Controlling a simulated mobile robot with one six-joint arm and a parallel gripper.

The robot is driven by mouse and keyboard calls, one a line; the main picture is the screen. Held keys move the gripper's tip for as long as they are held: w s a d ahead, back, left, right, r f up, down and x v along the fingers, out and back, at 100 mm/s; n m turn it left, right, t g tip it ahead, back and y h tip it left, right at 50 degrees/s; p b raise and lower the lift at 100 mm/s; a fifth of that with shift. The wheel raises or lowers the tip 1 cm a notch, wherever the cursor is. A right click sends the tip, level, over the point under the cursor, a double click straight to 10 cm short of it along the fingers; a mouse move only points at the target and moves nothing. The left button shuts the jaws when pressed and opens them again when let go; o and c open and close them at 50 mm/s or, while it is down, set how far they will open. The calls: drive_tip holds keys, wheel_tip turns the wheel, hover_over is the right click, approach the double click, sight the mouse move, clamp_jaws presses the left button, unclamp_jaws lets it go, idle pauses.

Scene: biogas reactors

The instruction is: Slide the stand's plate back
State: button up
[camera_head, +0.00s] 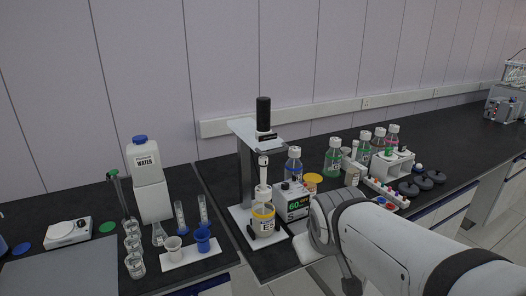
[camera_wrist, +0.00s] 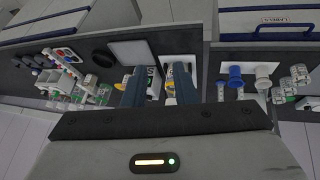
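The stand (camera_head: 245,175) stands near the bench front, with a dark column and a white top plate (camera_head: 243,128) carrying a black motor (camera_head: 263,112). A white shaft hangs from it above a yellow-banded jar (camera_head: 263,218). The jar sits on the stand's white base plate (camera_head: 243,238). In the wrist view, my gripper (camera_wrist: 160,72) has its two blue-grey fingers apart, with nothing visibly held between them. Part of the stand's white plate (camera_wrist: 180,62) shows behind the right finger. In the head view my arm hides the gripper's fingertips.
A digital control box (camera_head: 293,203) stands right of the stand. Several bottles, including a green one (camera_head: 333,157), and a white rack (camera_head: 385,165) are farther right. Blue and white funnels (camera_head: 203,240) stand on a plate to the left, near a water bottle (camera_head: 148,175).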

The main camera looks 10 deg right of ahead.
drive_tip(key=w+d+r+n+t, duration=0.2)
drive_tip(key=w+r+n+t, duration=0.15)
drive_tip(key=w, duration=0.45)
drive_tip(key=w+d+r+n+t, duration=0.2)
drive_tip(key=w+n, duration=0.2)
drive_tip(key=w, duration=0.4)
drive_tip(key=n+t+y, duration=0.4)
drive_tip(key=n+y, duration=0.2)
drive_tip(key=n, duration=0.6)
approach(275, 151)
drive_tip(key=w, duration=0.4)
drive_tip(key=shift+g, duration=0.25)
drive_tip(key=x, duration=0.2)
drive_tip(key=p+x, duration=0.1)
drive_tip(key=x, duration=0.4)
drive_tip(key=shift+s+a+f, duration=0.2)
drive_tip(key=shift+a+f, duration=0.05)
clamp_jaws()
